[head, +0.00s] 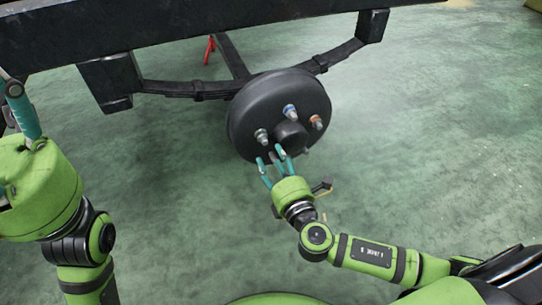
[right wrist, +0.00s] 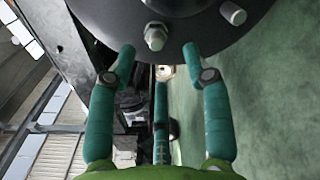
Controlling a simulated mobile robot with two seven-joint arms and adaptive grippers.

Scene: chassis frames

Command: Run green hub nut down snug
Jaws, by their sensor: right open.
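The round black hub drum (head: 246,112) hangs under the chassis with several studs around its dark centre cap (head: 290,136). A blue-marked nut (head: 290,111) is at the top, an orange-marked nut (head: 316,122) at the right and a silver nut (head: 261,136) at the left. I cannot clearly make out a green nut; the lower studs are partly hidden. My right gripper (head: 271,156) is open and empty just below the drum's face. In the right wrist view, a silver hex nut (right wrist: 155,36) lies just beyond its parted fingertips (right wrist: 160,54). My left gripper (head: 20,108) is at the left edge, partly cut off.
The black chassis rail (head: 200,30) runs across the top, with a leaf spring (head: 185,88) behind the drum. A red stand (head: 210,48) is farther back.

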